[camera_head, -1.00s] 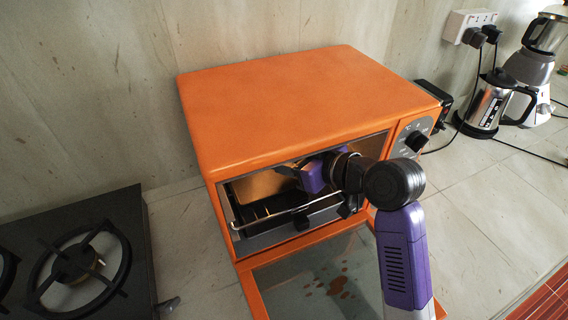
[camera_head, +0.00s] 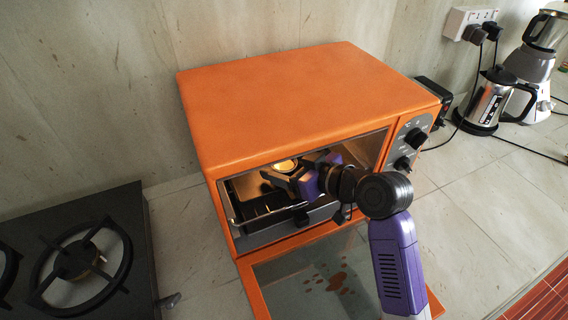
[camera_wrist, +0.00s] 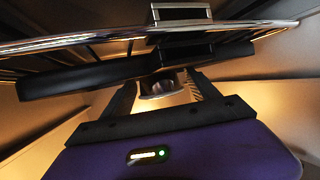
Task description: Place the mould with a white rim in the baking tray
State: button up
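The mould with a pale, bright rim (camera_head: 285,165) is inside the open orange oven (camera_head: 300,100), at the tips of my gripper (camera_head: 291,173). In the wrist view the mould (camera_wrist: 160,88) sits between my two fingers (camera_wrist: 163,92), which appear to press on both its sides; it is partly hidden. The dark baking tray (camera_head: 262,212) lies low in the oven opening, to the left of and below my gripper. In the wrist view a dark tray edge (camera_wrist: 80,80) crosses just beyond the fingers. I cannot tell whether the mould touches the tray.
A chrome rack bar (camera_wrist: 80,40) crosses the wrist view. The glass oven door (camera_head: 330,280) hangs open below my arm. A black gas hob (camera_head: 80,260) stands left. A kettle (camera_head: 488,100) and a blender (camera_head: 535,60) stand right, with cables on the counter.

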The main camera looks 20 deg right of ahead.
jog(key=shift+r, duration=0.2)
jog(key=b+v, duration=0.1)
jog(key=v, duration=1.1)
dwell(0.3)
